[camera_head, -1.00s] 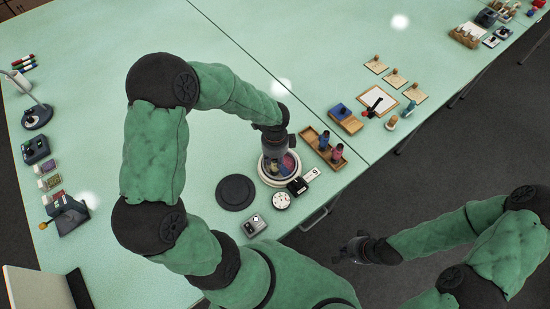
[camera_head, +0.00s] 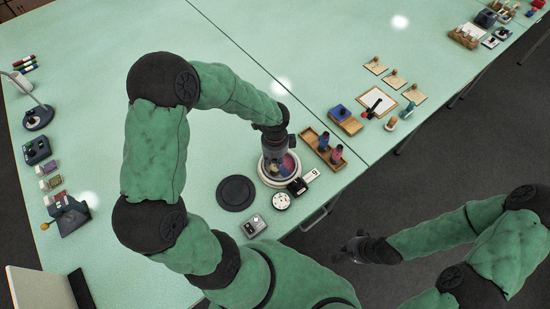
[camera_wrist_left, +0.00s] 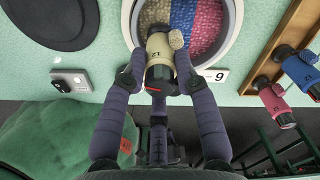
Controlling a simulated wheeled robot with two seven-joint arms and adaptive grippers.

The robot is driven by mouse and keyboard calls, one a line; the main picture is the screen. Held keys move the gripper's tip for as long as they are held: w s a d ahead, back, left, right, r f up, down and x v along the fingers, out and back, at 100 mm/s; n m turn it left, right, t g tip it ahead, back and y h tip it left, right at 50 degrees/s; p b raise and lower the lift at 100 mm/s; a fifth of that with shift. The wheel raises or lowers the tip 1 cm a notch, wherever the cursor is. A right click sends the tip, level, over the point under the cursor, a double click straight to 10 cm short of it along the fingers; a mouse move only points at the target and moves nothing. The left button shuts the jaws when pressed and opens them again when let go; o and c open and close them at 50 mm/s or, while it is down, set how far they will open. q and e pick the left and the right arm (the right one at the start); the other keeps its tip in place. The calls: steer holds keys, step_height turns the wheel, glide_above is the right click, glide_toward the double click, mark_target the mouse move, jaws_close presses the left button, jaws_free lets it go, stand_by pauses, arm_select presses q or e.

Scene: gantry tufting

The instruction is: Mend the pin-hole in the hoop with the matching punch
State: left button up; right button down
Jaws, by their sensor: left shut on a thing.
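The hoop (camera_head: 266,179) is a pale ring near the table's front edge. In the left wrist view the hoop (camera_wrist_left: 234,38) frames tufted stripes of tan, blue and pinkish red. My left gripper (camera_head: 276,155) is over the hoop. In its wrist view my left gripper (camera_wrist_left: 160,80) is shut on a cream punch (camera_wrist_left: 159,48), whose front end is over the tan stripe near the blue one. Whether it touches the pile cannot be told. I cannot make out the pin-hole. A blue punch (camera_wrist_left: 300,70) and a pink punch (camera_wrist_left: 274,99) stand in a wooden rack (camera_head: 312,137). My right gripper (camera_head: 349,250) hangs beyond the table edge.
Close to the hoop are a black disc (camera_head: 236,193), a grey box (camera_head: 254,226), a round white dial (camera_head: 281,201), a black block (camera_head: 297,186) and a numbered card (camera_head: 312,175). A framed sheet (camera_head: 377,101) lies farther right. The table's middle left is clear.

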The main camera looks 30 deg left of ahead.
arm_select(q)
steer(key=shift+r+p, duration=2.55)
steer(key=shift+r, duration=0.65)
